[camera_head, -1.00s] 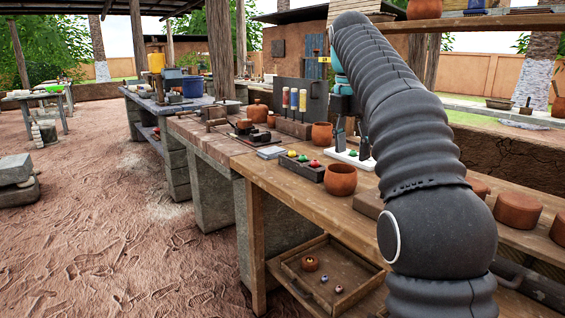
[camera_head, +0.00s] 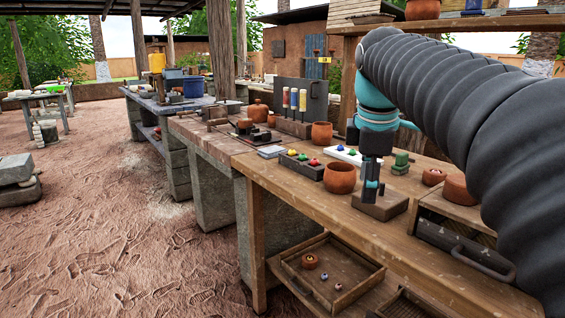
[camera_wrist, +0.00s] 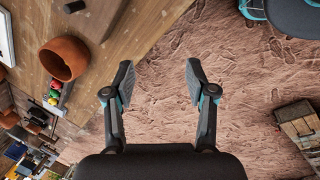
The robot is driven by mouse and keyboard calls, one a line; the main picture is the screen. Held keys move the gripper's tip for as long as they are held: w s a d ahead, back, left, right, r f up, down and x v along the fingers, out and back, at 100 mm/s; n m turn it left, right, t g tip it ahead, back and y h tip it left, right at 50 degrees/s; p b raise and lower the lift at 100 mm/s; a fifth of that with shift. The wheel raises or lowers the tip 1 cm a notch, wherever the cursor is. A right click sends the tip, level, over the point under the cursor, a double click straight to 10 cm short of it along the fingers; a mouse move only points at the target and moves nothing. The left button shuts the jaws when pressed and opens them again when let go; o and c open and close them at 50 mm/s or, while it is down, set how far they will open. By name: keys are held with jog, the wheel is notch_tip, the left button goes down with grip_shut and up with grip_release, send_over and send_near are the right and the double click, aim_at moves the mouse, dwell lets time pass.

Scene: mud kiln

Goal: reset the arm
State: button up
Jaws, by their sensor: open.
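My gripper (camera_head: 372,188) hangs above the front part of the wooden workbench (camera_head: 330,215) in the head view, at the end of my dark ribbed arm. In the wrist view my gripper (camera_wrist: 158,85) shows two fingers spread well apart with nothing between them. Sandy ground lies beyond the fingertips there. A clay pot (camera_head: 340,177) stands on the bench to the left of my gripper, apart from it. It also shows in the wrist view (camera_wrist: 66,58).
A dark tray with coloured balls (camera_head: 301,165) and a white tray (camera_head: 345,155) lie behind the pot. A drawer box with a handle (camera_head: 470,215) stands at right. An open wooden tray (camera_head: 345,298) sits on the lower shelf. The ground at left is open.

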jog(key=s+f+m+t, duration=0.2)
jog(key=s+f+m, duration=1.3)
jog(key=s+f, duration=0.4)
notch_tip(320, 180, down, 2)
jog(key=shift+s+f+m+t+y, duration=0.1)
jog(key=shift+s+m+t+y, duration=0.2)
jog(key=shift+s+t, duration=0.1)
